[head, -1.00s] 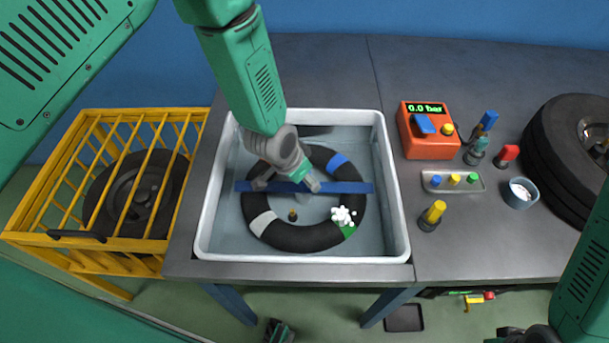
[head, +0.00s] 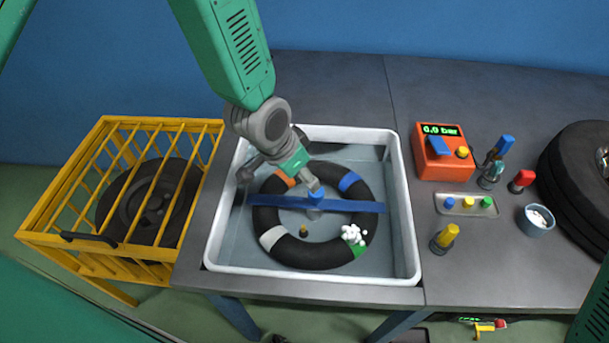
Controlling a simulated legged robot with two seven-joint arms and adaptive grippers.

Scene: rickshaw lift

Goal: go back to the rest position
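My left gripper (head: 280,181) hangs over the left part of a white-rimmed water tub (head: 412,250). Its fingers are spread apart, with nothing seen between them. Below it, a black inner tube (head: 312,255) with orange, blue, white and green patches lies in the tub under a blue bar (head: 350,206). A small blue piece shows at the bar's middle, near one fingertip; I cannot tell whether they touch. White bubbles (head: 353,234) sit by the green patch. My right gripper is out of view; only a bit of green arm shows at the lower right.
A yellow cage (head: 62,240) with a wheel (head: 140,205) inside stands left. Right of the tub are an orange gauge box (head: 432,165) reading 0.0 bar, a tray of coloured caps (head: 465,205), a yellow-topped piece (head: 445,237), a cup (head: 536,220) and a large tyre (head: 570,190).

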